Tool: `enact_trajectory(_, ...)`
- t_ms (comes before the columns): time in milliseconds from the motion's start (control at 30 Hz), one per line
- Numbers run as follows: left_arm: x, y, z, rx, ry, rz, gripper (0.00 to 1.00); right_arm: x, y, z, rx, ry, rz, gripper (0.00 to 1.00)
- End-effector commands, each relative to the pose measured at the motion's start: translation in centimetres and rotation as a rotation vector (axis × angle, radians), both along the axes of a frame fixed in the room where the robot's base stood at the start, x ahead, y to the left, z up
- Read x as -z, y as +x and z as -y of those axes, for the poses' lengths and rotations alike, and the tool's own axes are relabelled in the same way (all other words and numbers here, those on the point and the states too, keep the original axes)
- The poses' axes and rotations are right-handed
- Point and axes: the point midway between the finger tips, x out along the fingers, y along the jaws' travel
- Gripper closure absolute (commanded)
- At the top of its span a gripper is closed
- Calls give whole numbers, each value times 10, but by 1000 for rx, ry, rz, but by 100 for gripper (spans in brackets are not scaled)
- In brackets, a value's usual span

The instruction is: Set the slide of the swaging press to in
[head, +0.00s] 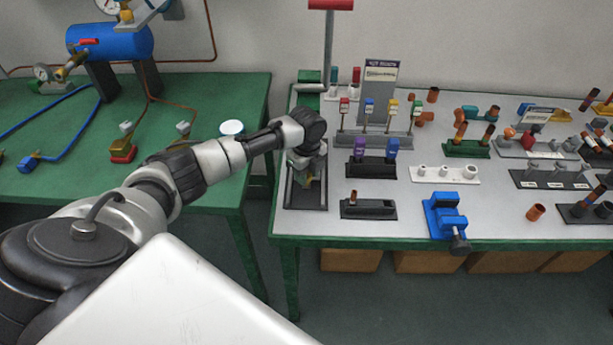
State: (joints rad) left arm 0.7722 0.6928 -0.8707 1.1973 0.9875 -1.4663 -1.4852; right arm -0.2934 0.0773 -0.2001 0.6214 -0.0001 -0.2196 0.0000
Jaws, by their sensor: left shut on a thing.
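The swaging press stands at the left end of the right-hand table, with a dark base frame (305,201), a green head (309,88) and a tall lever with a red handle (331,4). My left gripper (306,176) reaches down over the base from the left, its fingers low inside the frame. It is shut on a small part there, which appears to be the slide of the press. The wrist and fingers hide most of this part, so I cannot tell how far in it sits. My right gripper is not in view.
Close to the right of the press are a rack of coloured-top tools (373,139), a black block with purple and blue pieces (371,170) and a dark tray (368,209). A blue vise (444,215) sits at the front edge. A green table (215,180) stands left, across a gap.

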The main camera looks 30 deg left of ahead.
Motion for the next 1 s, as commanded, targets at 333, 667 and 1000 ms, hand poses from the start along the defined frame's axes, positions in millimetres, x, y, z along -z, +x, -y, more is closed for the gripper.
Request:
enact_trajectory(333,-3,1,-1,-1,2,5,42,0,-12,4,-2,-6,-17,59)
enact_trajectory(667,-5,1,-1,-1,1,5,42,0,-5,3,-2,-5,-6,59)
enact_trajectory(1000,-64,2,0,-1,1,9,42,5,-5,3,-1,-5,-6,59)
